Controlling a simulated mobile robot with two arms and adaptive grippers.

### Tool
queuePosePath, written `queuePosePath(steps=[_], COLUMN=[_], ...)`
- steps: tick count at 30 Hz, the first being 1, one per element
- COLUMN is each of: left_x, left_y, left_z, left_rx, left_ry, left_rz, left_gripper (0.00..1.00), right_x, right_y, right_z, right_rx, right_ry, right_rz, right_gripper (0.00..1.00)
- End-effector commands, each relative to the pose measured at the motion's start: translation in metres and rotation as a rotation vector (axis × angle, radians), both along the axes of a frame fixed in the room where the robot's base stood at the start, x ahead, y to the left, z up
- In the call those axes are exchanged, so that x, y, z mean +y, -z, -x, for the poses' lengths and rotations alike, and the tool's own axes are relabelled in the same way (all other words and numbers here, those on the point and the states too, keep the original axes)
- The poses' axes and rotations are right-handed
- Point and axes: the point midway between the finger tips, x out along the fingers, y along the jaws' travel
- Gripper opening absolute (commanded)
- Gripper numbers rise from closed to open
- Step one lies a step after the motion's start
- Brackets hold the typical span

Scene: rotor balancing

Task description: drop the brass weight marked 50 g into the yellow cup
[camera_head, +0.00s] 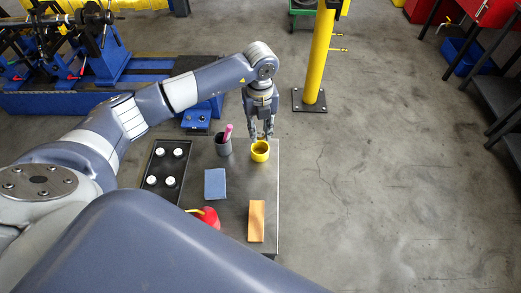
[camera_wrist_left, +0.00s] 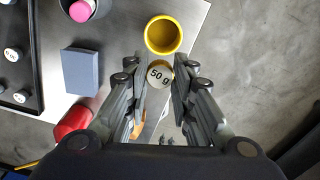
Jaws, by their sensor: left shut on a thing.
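The yellow cup (camera_head: 260,152) stands upright near the back right of the grey table. It also shows in the left wrist view (camera_wrist_left: 163,35), with no contents visible inside. My left gripper (camera_head: 261,135) points down just behind the cup in the head view. In the left wrist view its fingers are closed on the pale brass weight (camera_wrist_left: 159,75), whose top reads "50 g". The weight appears next to the near rim of the cup there, not over its opening. The weight cannot be made out in the head view. My right gripper is not in view.
A dark tray (camera_head: 149,178) with several white-topped weights lies at left. A grey cup (camera_head: 223,147) with a pink item, a blue block (camera_head: 215,183), an orange block (camera_head: 256,221) and a red object (camera_head: 207,217) share the table (camera_head: 236,215). A yellow post (camera_head: 319,55) stands behind.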

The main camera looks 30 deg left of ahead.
Motion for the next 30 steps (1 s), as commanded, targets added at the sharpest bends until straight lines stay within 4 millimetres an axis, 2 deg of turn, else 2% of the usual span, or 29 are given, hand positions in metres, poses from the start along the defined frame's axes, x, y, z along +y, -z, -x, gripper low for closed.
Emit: queuePosePath(steps=[6,12,15,20,30], left_x=[0.008,0.013,0.014,0.015,0.015], left_y=[-0.015,-0.023,-0.025,-0.023,0.011], left_z=[-0.020,-0.031,-0.034,-0.035,-0.035], left_rx=[-0.002,-0.001,0.001,0.001,0.001], left_ry=[-0.498,-0.824,-0.912,-0.964,-0.963], left_rz=[0.001,0.000,0.000,0.000,0.000], left_gripper=[0.00,0.00,0.00,0.00,0.00], right_x=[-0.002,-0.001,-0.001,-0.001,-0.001], right_y=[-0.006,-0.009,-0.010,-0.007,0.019], right_z=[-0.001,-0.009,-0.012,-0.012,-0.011], right_rx=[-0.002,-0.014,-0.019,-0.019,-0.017], right_ry=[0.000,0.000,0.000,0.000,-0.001], right_rz=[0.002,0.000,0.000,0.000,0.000], right_gripper=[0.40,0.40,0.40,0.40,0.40])
